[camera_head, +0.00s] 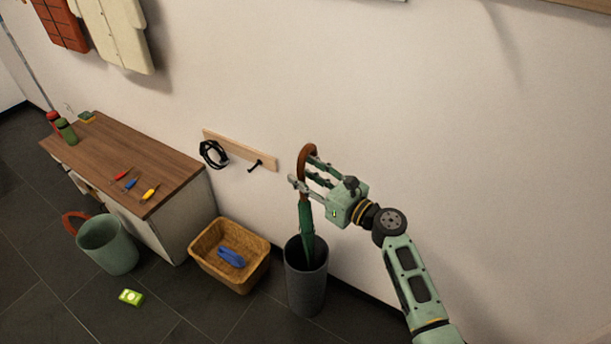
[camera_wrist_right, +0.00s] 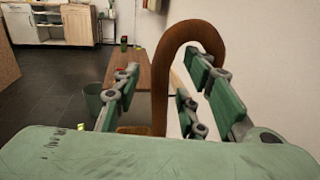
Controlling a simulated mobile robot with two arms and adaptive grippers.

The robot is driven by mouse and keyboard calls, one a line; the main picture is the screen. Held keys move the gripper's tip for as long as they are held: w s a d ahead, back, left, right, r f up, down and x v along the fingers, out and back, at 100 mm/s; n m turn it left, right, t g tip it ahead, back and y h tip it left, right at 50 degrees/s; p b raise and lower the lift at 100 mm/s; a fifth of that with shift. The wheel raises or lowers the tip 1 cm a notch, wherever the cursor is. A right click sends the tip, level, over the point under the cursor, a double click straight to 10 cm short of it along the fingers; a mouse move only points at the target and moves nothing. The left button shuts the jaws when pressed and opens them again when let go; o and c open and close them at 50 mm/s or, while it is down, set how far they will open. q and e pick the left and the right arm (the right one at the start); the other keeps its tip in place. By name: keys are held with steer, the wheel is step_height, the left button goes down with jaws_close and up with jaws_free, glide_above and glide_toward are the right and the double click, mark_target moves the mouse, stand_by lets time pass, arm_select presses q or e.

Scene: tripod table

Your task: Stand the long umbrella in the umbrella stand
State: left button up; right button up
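The long umbrella has a brown hooked handle (camera_head: 306,152) and a folded green canopy (camera_head: 306,222). It stands nearly upright, its lower part inside the dark grey umbrella stand (camera_head: 305,287); its tip is hidden there. My right gripper (camera_head: 301,168) is at the handle, above the stand. In the right wrist view, the brown handle (camera_wrist_right: 160,88) rises between the spread fingers of my right gripper (camera_wrist_right: 166,82), with gaps visible beside it, so the gripper looks open around it. My left gripper is out of view.
A wicker basket (camera_head: 204,259) holding a blue item (camera_head: 231,257) stands left of the stand. Further left are a wooden-topped cabinet (camera_head: 165,166), a green bucket (camera_head: 107,250) and a small lime box (camera_head: 131,297). A hook rail (camera_head: 241,150) is on the wall behind.

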steer(key=shift+s+d, duration=0.15)
steer(key=v, duration=1.1)
steer(key=shift+s+d, duration=0.2)
stand_by(0.6)
